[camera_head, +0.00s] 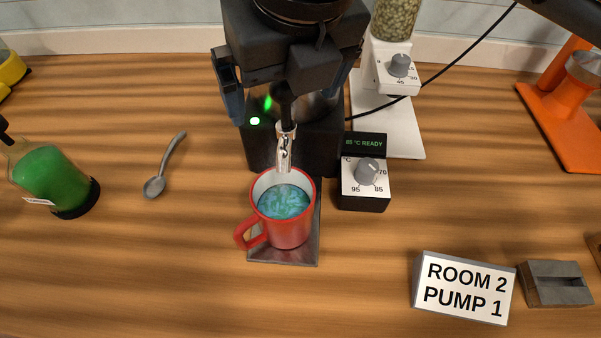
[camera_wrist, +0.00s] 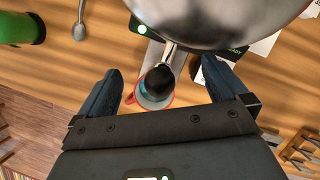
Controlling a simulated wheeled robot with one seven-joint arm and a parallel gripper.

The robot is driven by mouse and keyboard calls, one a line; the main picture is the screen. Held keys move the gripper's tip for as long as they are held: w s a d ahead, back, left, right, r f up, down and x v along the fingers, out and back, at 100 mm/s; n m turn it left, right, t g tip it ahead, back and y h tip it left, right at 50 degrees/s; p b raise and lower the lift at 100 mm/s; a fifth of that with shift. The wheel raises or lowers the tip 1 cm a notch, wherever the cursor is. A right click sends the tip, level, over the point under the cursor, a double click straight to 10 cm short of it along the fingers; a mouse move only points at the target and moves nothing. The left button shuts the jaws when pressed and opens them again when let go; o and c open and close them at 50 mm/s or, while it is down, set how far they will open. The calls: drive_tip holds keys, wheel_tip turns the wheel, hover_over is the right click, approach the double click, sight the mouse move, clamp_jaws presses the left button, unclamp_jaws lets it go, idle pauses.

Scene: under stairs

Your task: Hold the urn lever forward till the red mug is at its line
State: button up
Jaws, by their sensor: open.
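The red mug (camera_head: 296,231) stands upright on a grey metal drip tray (camera_head: 283,257), under the urn's silver spout (camera_head: 284,151). Blue-green liquid sits inside it, below the rim; I cannot make out a fill line. The urn's black base (camera_head: 322,152) has a lit green light, and my arm hides much of its body. The lever's black knob (camera_wrist: 159,79) shows in the wrist view above the mug (camera_wrist: 150,101). My gripper (camera_wrist: 160,72) is open, its fingers on either side of the knob and apart from it. In the head view my gripper (camera_head: 287,90) is above the spout.
A control box with a dial (camera_head: 366,173) reads "85 °C READY" right of the mug. A white grinder (camera_head: 390,125) stands behind it. A "ROOM 2 PUMP 1" sign (camera_head: 464,287) stands front right. The front left counter is clear.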

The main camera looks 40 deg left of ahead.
drive_tip(key=p+v, duration=0.5)
drive_tip(key=v, duration=0.2)
drive_tip(key=shift+r+p, duration=0.4)
drive_tip(key=shift+r, duration=0.1)
